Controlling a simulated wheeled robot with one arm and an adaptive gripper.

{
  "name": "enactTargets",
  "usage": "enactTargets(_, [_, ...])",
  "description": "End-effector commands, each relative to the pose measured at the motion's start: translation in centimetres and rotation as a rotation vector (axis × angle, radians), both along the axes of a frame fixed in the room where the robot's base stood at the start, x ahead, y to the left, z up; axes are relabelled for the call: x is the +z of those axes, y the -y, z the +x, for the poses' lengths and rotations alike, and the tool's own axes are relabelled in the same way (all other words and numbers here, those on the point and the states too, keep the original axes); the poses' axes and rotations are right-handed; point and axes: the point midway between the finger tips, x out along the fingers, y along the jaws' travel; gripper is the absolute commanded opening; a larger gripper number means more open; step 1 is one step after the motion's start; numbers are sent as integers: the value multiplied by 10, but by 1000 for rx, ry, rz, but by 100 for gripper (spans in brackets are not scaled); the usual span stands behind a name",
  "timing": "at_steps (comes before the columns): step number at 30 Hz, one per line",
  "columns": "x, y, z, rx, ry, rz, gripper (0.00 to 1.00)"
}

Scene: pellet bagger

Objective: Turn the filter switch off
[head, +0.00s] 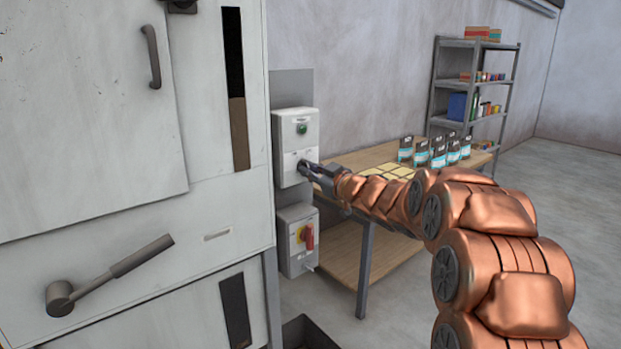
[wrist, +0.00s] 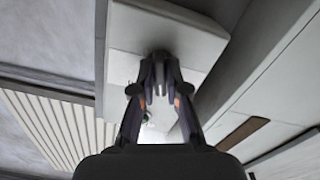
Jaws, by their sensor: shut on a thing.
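A pale upper switch box (head: 297,133) with a green lamp (head: 302,128) is mounted beside the large machine. My gripper (head: 309,168) reaches its lower front from the right. In the wrist view my gripper (wrist: 160,88) has its fingertips close together around a small dark switch knob (wrist: 158,57) on the box face (wrist: 125,35). The fingers cover most of the knob, so its angle cannot be told. The box lettering is too small to read, so I cannot confirm that this is the filter switch.
A lower box with a red and yellow rotary switch (head: 305,237) hangs just below. The machine cabinet (head: 110,220) with a long lever (head: 112,272) is at left. A wooden table (head: 352,160) with bags (head: 438,155) stands behind my arm; a shelf (head: 470,95) is farther back.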

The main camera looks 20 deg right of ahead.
Motion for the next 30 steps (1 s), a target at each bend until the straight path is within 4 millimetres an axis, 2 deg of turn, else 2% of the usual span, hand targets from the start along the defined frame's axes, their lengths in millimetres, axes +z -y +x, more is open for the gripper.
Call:
enactTargets(12, [-1,1,0,-2,72,-162,0])
enactTargets(28, [0,0,0,0,82,-181,0])
enactTargets(29, [0,0,0,0,82,-181,15])
enactTargets(30, [0,0,0,0,82,-181,20])
